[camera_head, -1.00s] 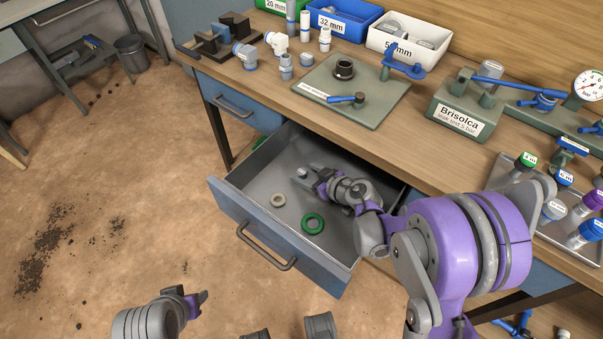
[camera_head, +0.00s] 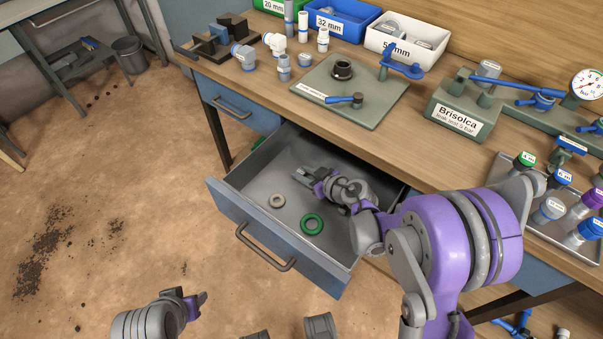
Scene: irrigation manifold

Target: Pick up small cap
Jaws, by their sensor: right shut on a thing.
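The blue-fronted drawer (camera_head: 262,231) stands open under the workbench. My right gripper (camera_head: 306,177) reaches down into it near its back left side. Its jaws are shut on the small cap (camera_head: 299,173), a small pale grey piece that is mostly hidden by the fingers. I cannot tell whether the cap is clear of the drawer floor. My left gripper (camera_head: 202,299) is over the floor at the bottom of the view, away from the drawer. Whether it is open or shut does not show clearly.

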